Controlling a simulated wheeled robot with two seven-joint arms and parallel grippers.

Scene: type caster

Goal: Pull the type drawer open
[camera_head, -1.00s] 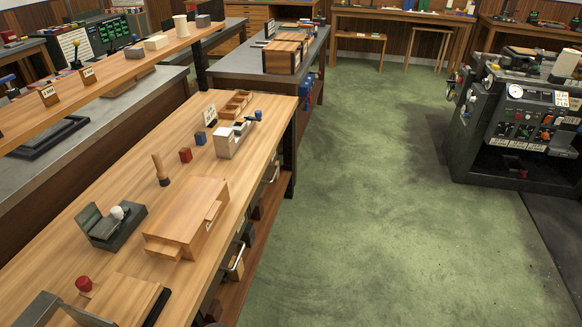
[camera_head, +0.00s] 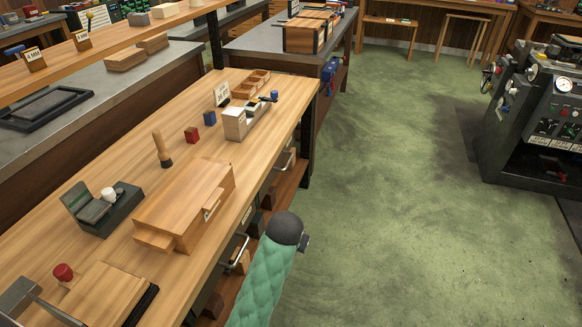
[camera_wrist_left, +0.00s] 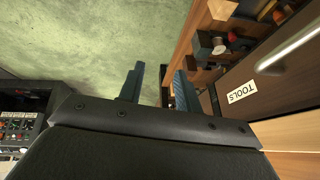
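Under the front edge of the wooden workbench (camera_head: 215,245) I see dark drawer fronts with metal bar handles. The nearer handle (camera_head: 236,254) and a farther handle (camera_head: 285,163) show in the head view. In the left wrist view, a brown drawer front (camera_wrist_left: 230,77) carries a label reading "TOOLS" and a bright bar handle (camera_wrist_left: 290,48). I cannot tell which drawer is the type drawer. My left gripper (camera_wrist_left: 159,85) has its two fingers apart, with nothing between them. It is beside the bench front, apart from the handle. My right gripper is out of view.
A wooden case (camera_head: 185,200) lies on the bench, near an inking pad (camera_head: 100,208), a wooden-handled tool (camera_head: 161,150) and a composing device (camera_head: 240,122). Under the bench is a shelf with small objects (camera_wrist_left: 220,45). Green floor lies open beside it; a dark press (camera_head: 530,125) stands right.

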